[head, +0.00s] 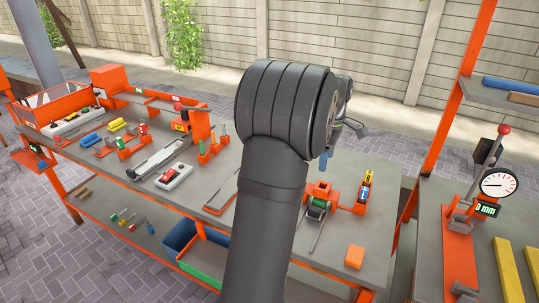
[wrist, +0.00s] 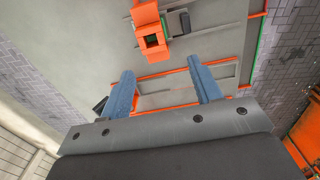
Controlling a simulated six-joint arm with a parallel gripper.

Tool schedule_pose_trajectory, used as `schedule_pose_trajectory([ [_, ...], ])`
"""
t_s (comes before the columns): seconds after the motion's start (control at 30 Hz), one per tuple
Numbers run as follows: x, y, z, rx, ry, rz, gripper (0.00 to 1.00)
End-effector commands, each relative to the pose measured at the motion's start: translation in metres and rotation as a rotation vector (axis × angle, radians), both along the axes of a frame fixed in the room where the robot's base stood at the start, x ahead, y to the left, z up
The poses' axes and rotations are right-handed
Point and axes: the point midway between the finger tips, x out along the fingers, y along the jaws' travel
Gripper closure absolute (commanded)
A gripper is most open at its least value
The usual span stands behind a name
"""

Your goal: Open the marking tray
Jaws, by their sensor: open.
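My gripper (wrist: 161,70) is open in the wrist view, its two blue fingers apart with nothing held between them. Below and between the fingers is a flat grey panel with orange strips (wrist: 180,72), which may be the marking tray; I cannot tell for sure. In the head view, my arm hides most of my gripper and part of the bench; a bit of blue finger shows beside the arm. A flat grey piece with orange edges (head: 220,195) lies on the bench just left of my arm. I cannot tell whether it is the same panel.
An orange block with a dark square opening (wrist: 152,41) stands just beyond the fingers. A gauge stand (head: 498,185) is at right.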

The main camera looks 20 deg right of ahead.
Motion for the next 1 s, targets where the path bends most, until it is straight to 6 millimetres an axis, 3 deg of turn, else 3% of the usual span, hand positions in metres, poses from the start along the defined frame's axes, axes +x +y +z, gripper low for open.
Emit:
schedule_pose_trajectory([
  [0.17,-0.003,0.003,0.001,0.0,0.0,-0.122,0.42],
  [0.7,-0.029,0.031,0.008,0.0,0.0,-1.186,0.42],
  [1.0,-0.037,0.039,0.008,0.0,0.0,-1.54,0.42],
])
